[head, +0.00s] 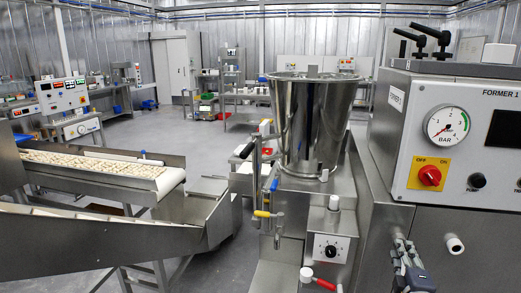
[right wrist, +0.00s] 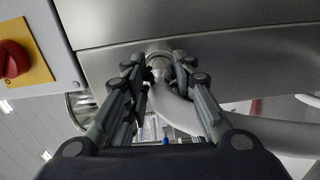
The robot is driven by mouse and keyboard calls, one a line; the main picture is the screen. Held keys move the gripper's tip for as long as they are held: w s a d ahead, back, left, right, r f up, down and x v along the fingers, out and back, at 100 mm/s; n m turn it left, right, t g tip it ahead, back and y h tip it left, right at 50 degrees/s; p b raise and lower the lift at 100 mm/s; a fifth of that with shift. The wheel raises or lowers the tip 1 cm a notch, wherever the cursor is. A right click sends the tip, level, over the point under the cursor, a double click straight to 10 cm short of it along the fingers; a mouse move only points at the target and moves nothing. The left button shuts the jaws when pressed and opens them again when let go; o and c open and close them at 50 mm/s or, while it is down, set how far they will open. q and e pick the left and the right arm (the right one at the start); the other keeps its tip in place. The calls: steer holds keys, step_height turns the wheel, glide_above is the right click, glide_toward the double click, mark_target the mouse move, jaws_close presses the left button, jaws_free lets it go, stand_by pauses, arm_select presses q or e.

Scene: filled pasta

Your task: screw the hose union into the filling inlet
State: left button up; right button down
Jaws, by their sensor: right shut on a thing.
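My right gripper (head: 408,268) is at the front of the FORMER 1 machine, below its red switch. In the right wrist view my right gripper (right wrist: 159,66) is shut on the hose union (right wrist: 158,68), a grey-metal fitting with a pale hose (right wrist: 176,104) curving away down and to the right. The union's far end is up against the machine's steel face, at the spot where the filling inlet would be. The inlet itself is hidden behind the union, so I cannot tell whether the threads are engaged. My left gripper is not in view.
The FORMER 1 panel (head: 468,110) carries a gauge (head: 447,125) and a red switch (head: 430,175). A white-ended stub (head: 454,244) sticks out right of my gripper. A steel hopper (head: 310,122) stands left, with a conveyor (head: 100,170) beyond it.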

steer(key=m+p, duration=0.1)
steer(key=m, duration=0.6)
steer(key=shift+r+p, duration=0.2)
steer(key=shift+p, duration=0.2)
steer(key=m, duration=0.3)
steer(key=shift+f+p, duration=0.1)
steer(key=shift+p, duration=0.3)
steer(key=shift+f+m, duration=0.1)
steer(key=shift+m, duration=0.3)
steer(key=shift+m+p, duration=0.45)
steer(key=shift+m, duration=0.55)
steer(key=shift+r+m+p, duration=0.2)
steer(key=shift+m+p, duration=0.2)
steer(key=shift+m, duration=0.8)
steer(key=shift+m+p, duration=0.3)
steer(key=shift+m, duration=0.8)
steer(key=m, duration=0.3)
steer(key=shift+f+m+p, duration=0.15)
steer(key=shift+m+p, duration=0.15)
steer(key=shift+m, duration=0.1)
steer(key=shift+w+m, duration=0.1)
steer(key=shift+m, duration=0.5)
